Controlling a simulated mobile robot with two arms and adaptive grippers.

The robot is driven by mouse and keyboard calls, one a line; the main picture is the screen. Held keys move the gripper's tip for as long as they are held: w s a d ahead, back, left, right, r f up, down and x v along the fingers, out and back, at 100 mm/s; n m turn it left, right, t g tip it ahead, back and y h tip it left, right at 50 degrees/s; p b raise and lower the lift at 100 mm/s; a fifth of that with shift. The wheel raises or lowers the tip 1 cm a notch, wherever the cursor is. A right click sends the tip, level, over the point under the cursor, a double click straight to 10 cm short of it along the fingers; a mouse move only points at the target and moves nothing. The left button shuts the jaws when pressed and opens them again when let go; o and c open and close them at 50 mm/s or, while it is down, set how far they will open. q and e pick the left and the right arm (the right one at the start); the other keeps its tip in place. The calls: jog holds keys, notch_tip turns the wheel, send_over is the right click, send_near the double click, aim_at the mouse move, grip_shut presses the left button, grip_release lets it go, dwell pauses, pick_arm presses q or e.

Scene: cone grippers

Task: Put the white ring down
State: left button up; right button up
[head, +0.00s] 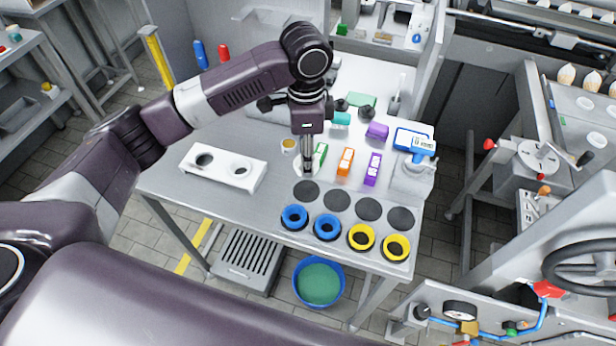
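My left gripper (307,162) points straight down over the middle of the steel table (232,206). Its fingers look close together. A white ring (298,170) shows at the fingertips, partly hidden by them. I cannot tell whether it touches the table or whether the fingers grip it. Just in front of it lies a row of dark round discs (339,202) on the table. My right gripper is not in view.
Blue rings (327,227) and yellow rings (361,237) line the front edge. A white holder with two holes (222,169) stands left. Green, orange (345,161) and purple blocks stand close right of the gripper. A blue-rimmed bucket (319,282) is on the floor.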

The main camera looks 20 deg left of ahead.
pick_arm(q)
notch_tip(320, 180, down, 5)
jog(key=shift+s+f+p, duration=0.1)
jog(key=shift+p, duration=0.25)
jog(key=shift+f+p, duration=0.35)
jog(key=shift+f, duration=1.7)
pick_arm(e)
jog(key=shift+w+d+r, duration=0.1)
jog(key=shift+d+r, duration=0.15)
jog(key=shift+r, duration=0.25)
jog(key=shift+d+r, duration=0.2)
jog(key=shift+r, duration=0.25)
pick_arm(q)
jog(key=shift+f, duration=0.1)
jog(key=o, duration=0.9)
jog(key=shift+c, duration=0.2)
notch_tip(320, 180, up, 12)
jog(key=b, duration=0.3)
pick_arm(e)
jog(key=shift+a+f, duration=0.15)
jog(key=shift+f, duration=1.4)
